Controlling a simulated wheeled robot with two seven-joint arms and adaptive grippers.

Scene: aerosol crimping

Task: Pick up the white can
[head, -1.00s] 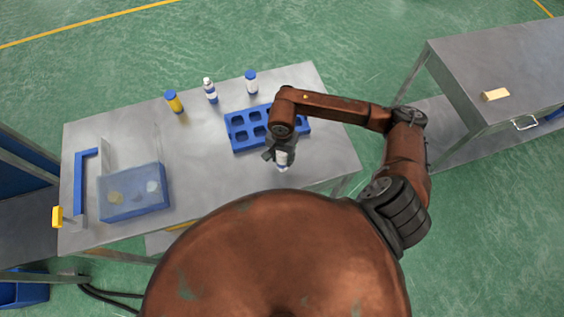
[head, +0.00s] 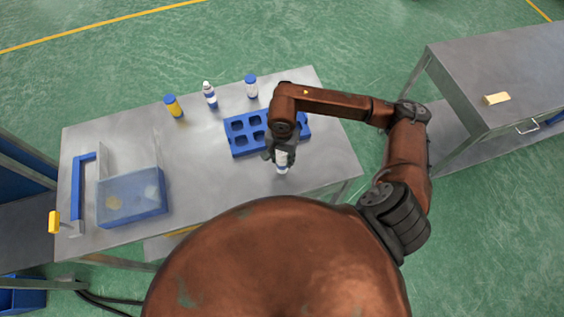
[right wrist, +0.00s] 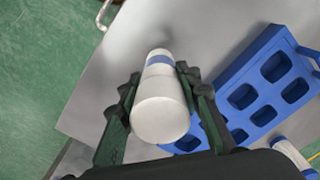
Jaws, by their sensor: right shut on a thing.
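A white can (head: 282,160) with a blue band stands near the front edge of the metal table (head: 205,180), just in front of the blue tray (head: 232,132). My right gripper (head: 279,154) is shut on it from above. In the right wrist view the white can (right wrist: 160,108) sits between the two dark fingers of my right gripper (right wrist: 158,98), its near end facing the camera. Whether its base touches the table is hard to tell. My left gripper is not in view.
A yellow can (head: 174,106), a white bottle (head: 210,93) and a blue-capped white can (head: 251,87) stand along the back of the table. A clear box (head: 133,197) with a blue base is at the left. A side table (head: 500,65) stands at the right.

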